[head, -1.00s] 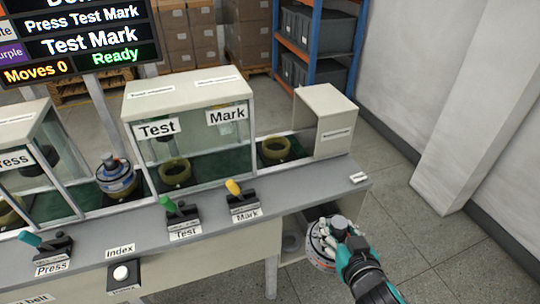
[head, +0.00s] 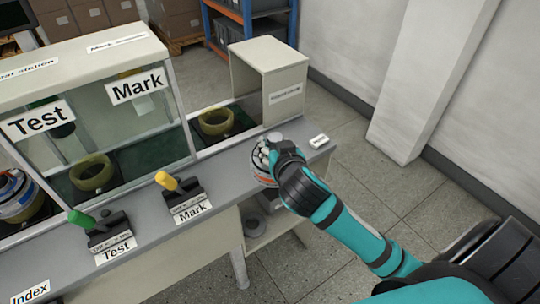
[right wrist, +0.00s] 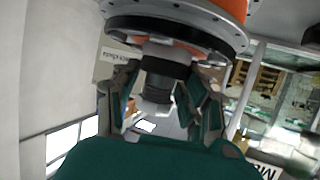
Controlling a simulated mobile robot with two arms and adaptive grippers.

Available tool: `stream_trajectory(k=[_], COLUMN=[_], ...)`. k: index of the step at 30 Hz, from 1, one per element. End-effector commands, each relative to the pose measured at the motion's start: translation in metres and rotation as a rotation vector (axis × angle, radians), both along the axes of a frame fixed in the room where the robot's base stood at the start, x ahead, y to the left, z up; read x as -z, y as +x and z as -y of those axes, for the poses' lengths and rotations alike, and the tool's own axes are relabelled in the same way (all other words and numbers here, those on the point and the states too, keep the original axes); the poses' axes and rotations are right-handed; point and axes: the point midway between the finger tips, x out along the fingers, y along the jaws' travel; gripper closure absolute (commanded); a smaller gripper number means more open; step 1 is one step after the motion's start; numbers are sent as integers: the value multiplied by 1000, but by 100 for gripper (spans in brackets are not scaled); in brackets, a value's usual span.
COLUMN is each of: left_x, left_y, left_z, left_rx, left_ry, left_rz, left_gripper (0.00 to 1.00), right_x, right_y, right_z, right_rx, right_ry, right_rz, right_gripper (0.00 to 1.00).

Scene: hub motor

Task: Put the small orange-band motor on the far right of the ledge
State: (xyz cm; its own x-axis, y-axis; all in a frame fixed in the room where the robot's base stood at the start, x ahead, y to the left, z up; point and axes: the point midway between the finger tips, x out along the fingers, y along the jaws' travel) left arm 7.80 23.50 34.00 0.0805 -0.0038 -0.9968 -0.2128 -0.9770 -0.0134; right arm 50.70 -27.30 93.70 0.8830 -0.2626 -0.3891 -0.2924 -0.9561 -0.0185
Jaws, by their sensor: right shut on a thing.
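My right gripper (head: 286,153) is shut on the small orange-band motor (head: 262,172) at the right part of the grey ledge (head: 228,160). The motor is a silvery disc with an orange-red band, partly hidden behind my gripper. In the right wrist view the motor (right wrist: 180,28) shows large, with its orange side and grey rim, and the gripper (right wrist: 165,100) closes around its dark shaft. I cannot tell whether the motor touches the ledge or is just above it. A small white label (head: 319,141) lies at the ledge's far right end. My left gripper is not in view.
The yellow Mark lever (head: 168,182) and green Test lever (head: 84,222) stand on the ledge to the left. A cream housing (head: 266,75) and an olive ring (head: 216,122) are behind the motor. A shelf (head: 258,220) is below the ledge.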

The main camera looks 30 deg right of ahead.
Motion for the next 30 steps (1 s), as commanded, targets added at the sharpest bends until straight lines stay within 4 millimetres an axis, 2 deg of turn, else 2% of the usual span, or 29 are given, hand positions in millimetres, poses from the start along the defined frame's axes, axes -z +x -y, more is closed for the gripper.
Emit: stream_trajectory(k=[2,18,23,30], left_x=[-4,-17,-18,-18], left_y=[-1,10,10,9], left_z=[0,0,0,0], left_rx=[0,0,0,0], left_ry=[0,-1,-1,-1], left_rz=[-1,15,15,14], left_gripper=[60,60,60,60], right_x=[-7,3,6,18], right_y=[12,94,105,107], right_z=[13,91,101,103], right_rx=[3,2,-1,-1], right_ry=[-8,-5,-2,-3], right_rz=[14,13,14,11], right_gripper=[100,100,100,100])
